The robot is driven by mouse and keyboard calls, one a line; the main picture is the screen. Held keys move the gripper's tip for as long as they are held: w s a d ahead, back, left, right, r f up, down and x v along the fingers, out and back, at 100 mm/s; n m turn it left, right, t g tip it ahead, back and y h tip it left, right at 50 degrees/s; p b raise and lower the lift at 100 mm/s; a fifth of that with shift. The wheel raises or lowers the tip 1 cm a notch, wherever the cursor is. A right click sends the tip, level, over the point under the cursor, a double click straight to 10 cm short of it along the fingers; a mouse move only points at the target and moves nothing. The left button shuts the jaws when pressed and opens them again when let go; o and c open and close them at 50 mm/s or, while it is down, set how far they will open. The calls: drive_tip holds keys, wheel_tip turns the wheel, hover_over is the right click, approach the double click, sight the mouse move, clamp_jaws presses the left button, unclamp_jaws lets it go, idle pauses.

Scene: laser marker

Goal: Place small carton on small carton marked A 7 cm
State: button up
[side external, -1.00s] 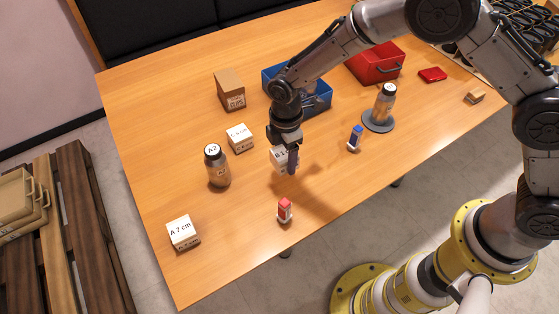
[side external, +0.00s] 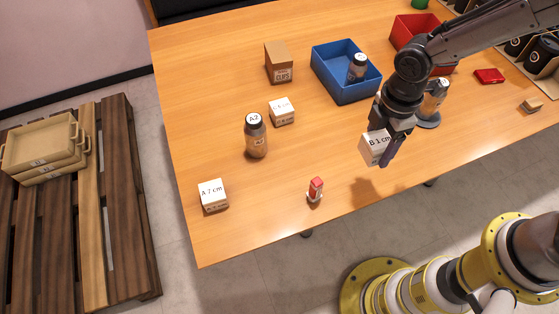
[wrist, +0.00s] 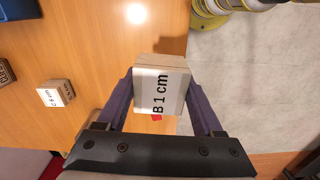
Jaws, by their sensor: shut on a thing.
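My gripper (side external: 388,150) is shut on a small white carton marked "B 1 cm" (side external: 373,147), held above the table near its front edge. In the wrist view this carton (wrist: 160,88) sits between both fingers. The small carton marked "A 7 cm" (side external: 213,195) stands on the table at the front left corner, well to the left of my gripper, with nothing on top. Another small white carton (side external: 282,111), marked C, stands farther back; it also shows in the wrist view (wrist: 56,94).
A jar marked A2 (side external: 256,136) and a red-topped item (side external: 315,190) stand between my gripper and the A carton. A brown carton (side external: 278,62), a blue bin (side external: 345,88) with a jar inside and a red bin (side external: 413,31) are farther back.

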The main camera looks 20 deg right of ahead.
drive_tip(key=shift+s+r, duration=0.1)
drive_tip(key=shift+r, duration=0.05)
drive_tip(key=w+a+r+m, duration=0.1)
drive_tip(key=w+a+r, duration=0.2)
drive_tip(key=a, duration=0.2)
drive_tip(key=n, duration=0.2)
hover_over(213, 191)
drive_tip(key=f, duration=0.6)
drive_tip(key=shift+s+d+f, duration=0.3)
drive_tip(key=shift+d, duration=0.1)
drive_tip(key=shift+w+a+f, duration=0.3)
drive_tip(key=shift+a+f, duration=0.1)
drive_tip(key=shift+f, duration=1.8)
drive_tip(key=shift+f, duration=0.15)
